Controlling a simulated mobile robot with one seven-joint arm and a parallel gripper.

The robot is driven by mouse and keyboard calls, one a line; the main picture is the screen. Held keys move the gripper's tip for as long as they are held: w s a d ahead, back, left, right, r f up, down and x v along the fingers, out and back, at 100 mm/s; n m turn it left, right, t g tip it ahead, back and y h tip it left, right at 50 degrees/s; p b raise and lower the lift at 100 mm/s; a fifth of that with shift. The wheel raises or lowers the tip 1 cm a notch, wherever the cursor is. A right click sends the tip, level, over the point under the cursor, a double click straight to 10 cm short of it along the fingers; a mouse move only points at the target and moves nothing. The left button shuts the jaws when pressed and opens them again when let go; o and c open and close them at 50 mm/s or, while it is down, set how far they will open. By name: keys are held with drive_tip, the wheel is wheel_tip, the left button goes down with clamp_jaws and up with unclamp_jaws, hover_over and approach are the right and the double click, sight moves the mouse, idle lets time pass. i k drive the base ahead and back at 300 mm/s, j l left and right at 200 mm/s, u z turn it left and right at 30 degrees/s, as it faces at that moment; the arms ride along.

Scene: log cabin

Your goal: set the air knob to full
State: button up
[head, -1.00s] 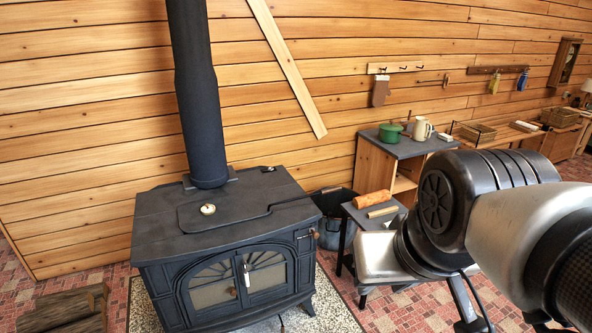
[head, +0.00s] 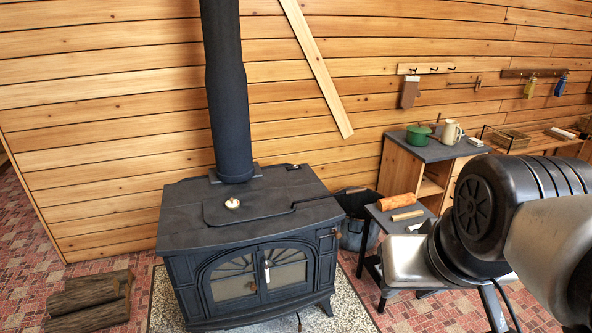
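The black wood stove (head: 250,215) stands left of centre in the head view, with a flue pipe rising from its top. A small round white-and-brass piece (head: 232,203) sits on the stove top. The glass double doors carry a pale-tipped handle (head: 267,268). A small dark fitting (head: 335,234) shows at the upper right front corner. A thin dark piece (head: 299,320) shows below the doors. I cannot tell which of these parts is the air knob, or its setting. My arm fills the right edge, apart from the stove; my gripper is out of view.
Split logs (head: 90,300) lie at left.

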sight(338, 235)
drive_tip(key=z, duration=0.6)
drive_tip(key=i+j+z, duration=0.2)
drive_tip(key=z, duration=0.15)
drive_tip(key=i+j+z, duration=0.2)
drive_tip(key=z, duration=0.15)
drive_tip(key=i+j+z, duration=0.1)
drive_tip(key=j+z, duration=0.25)
drive_tip(key=i+j, duration=0.15)
drive_tip(key=j, duration=0.3)
drive_tip(key=i+j+z, duration=0.1)
drive_tip(key=j, duration=0.35)
drive_tip(key=i+j, duration=0.15)
drive_tip(key=j, duration=0.3)
